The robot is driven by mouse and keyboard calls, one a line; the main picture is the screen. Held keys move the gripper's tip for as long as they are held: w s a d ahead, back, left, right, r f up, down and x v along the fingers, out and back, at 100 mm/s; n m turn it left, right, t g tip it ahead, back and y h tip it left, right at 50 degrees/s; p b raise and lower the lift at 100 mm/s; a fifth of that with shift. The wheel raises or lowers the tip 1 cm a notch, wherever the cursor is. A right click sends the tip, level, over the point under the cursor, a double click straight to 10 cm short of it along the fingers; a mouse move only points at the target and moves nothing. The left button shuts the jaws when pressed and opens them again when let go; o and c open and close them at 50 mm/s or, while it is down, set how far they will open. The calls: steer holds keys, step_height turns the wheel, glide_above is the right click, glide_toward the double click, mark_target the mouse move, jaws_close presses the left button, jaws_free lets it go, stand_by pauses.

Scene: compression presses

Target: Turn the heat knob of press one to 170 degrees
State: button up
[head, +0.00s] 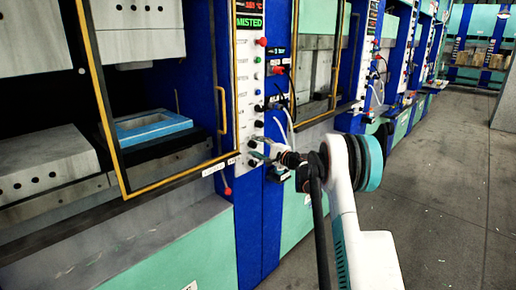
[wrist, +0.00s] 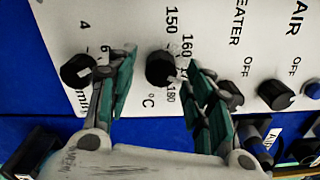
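The heat knob (wrist: 160,68) is a round black knob on the white panel in the wrist view, with a °C scale marked 150, 160 and 180 around it. A small pale mark shows at its lower right edge; the exact setting is hard to read, and part of the scale is behind a finger. My gripper (wrist: 158,76) is open, with one teal-padded finger on each side of the knob. I cannot tell whether either finger touches it. In the head view my gripper (head: 272,156) is at the lower part of the press one panel (head: 248,95).
In the wrist view a minutes knob (wrist: 77,70) is close to the left finger, and a heater knob (wrist: 230,95) and an air knob (wrist: 275,94) are to the right. In the head view a yellow-framed door (head: 103,100) stands left of the panel; open floor (head: 440,200) lies at right.

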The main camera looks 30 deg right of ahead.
steer(key=v, duration=1.2)
stand_by(0.3)
